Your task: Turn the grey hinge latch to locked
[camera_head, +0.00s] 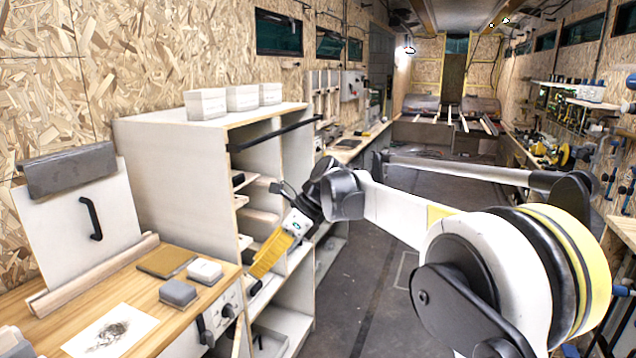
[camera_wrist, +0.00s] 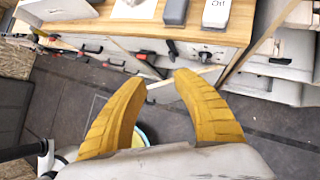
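My gripper (camera_head: 262,266) hangs beside the bench's right end, in front of the white shelf unit. In the wrist view my gripper (camera_wrist: 160,82) has its two yellow fingers spread apart, with nothing between them. Beyond the fingertips is the bench's white front panel (camera_wrist: 192,62). A dark lever (camera_wrist: 172,49) and a small round knob (camera_wrist: 205,56) are on this panel; dark fittings (camera_head: 204,331) also show there in the head view. I cannot tell which fitting is the grey hinge latch, or its position. The fingers touch none of them.
On the wooden bench top (camera_head: 213,269) lie a grey block (camera_head: 178,293), a white block (camera_head: 204,271) and a printed sheet (camera_head: 110,332). A white panel with a black handle (camera_head: 92,218) leans behind. The white shelf unit (camera_head: 165,150) stands close; the floor (camera_head: 362,285) to the right is clear.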

